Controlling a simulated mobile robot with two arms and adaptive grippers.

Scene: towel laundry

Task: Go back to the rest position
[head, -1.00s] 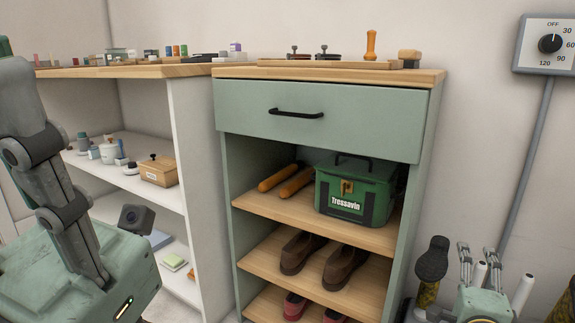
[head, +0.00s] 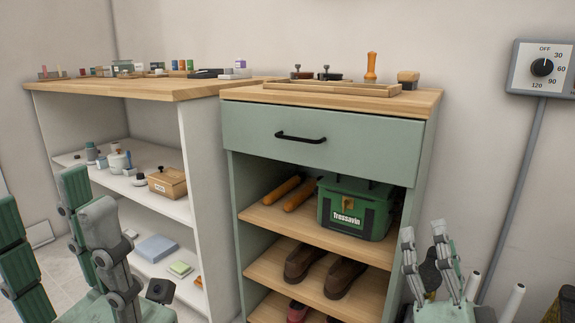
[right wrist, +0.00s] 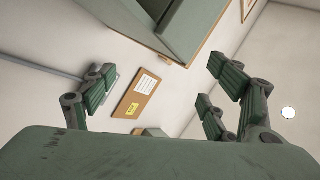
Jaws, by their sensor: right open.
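My left gripper (head: 55,225) is at the lower left of the head view, in front of the white shelf. Its green-padded fingers stand upright and spread, with nothing between them. My right gripper (head: 424,240) is at the lower right, beside the green cabinet, fingers pointing up. In the right wrist view, its fingers (right wrist: 160,88) are wide apart and empty. Both arms are mostly out of view.
The green cabinet (head: 265,136) has a shut drawer and holds a green Tressavin box (head: 355,208) and brown shoes (head: 343,278). The white shelf unit (head: 212,200) stands left. A dial panel (head: 541,68) is on the right wall. Floor shows at far left.

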